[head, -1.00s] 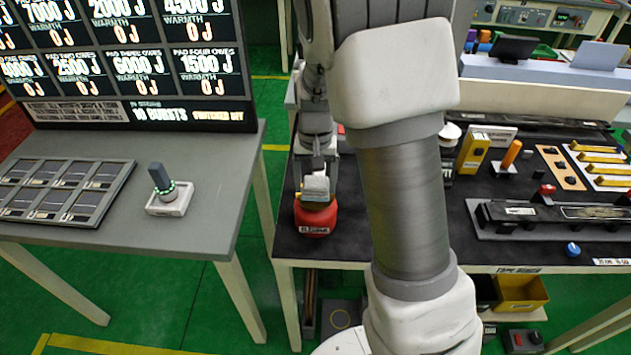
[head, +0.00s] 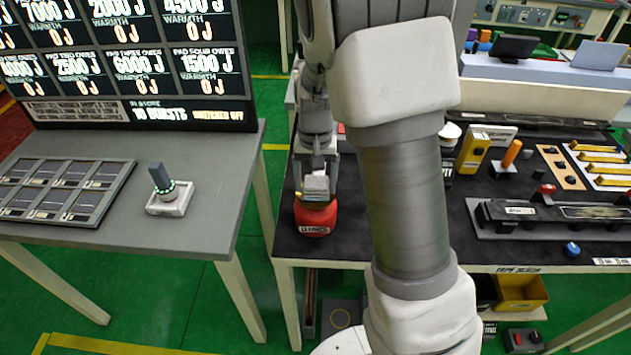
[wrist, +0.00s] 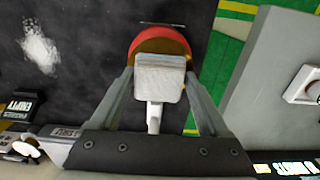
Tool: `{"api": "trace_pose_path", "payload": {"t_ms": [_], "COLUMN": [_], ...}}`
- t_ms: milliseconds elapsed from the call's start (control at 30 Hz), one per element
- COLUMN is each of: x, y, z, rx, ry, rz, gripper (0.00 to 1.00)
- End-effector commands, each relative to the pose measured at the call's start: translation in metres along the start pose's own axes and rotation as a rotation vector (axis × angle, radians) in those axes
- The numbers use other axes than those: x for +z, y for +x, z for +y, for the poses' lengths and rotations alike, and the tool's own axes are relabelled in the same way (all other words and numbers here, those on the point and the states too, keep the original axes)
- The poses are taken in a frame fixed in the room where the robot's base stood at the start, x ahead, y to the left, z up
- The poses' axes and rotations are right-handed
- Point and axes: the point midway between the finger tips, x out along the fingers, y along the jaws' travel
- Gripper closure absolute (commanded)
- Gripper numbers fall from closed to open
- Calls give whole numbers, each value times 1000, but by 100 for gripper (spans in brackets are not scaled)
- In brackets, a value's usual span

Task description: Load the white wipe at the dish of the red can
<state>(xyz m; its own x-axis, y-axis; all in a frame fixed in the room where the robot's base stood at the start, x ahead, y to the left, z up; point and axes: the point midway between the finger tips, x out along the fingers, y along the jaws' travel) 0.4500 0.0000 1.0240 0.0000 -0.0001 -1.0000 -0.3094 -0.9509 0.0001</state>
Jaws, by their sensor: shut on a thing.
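The red can (head: 316,222) stands near the left front corner of the dark bench top, with a label on its front. Its yellowish dish (head: 319,204) shows as a thin rim on top; the can also shows in the wrist view (wrist: 160,36). The white wipe (wrist: 160,66), a pale block with a white stem, is between the fingers of my gripper (wrist: 160,82). My gripper (head: 318,172) points down and holds the wipe (head: 316,186) at the dish. The wipe covers most of the dish, so I cannot tell whether they touch.
A grey table (head: 215,215) with a green-ringed knob (head: 160,182) stands left, across a gap of green floor. My arm hides the bench's middle. Right of it are a yellow box (head: 474,152) and a dark rail fixture (head: 530,215). A whitish patch (wrist: 38,45) lies on the bench.

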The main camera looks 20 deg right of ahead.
Motion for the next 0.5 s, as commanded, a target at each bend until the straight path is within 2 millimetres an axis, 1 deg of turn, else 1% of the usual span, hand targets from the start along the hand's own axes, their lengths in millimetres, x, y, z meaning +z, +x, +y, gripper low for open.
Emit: {"api": "trace_pose_path", "payload": {"t_ms": [33, 100, 500], "x": [0, 0, 0], "y": [-7, -13, -45], "z": [0, 0, 0], "rx": [0, 0, 0], "ry": [0, 0, -1], "rz": [0, 0, 0], "gripper": [66, 66, 66]}}
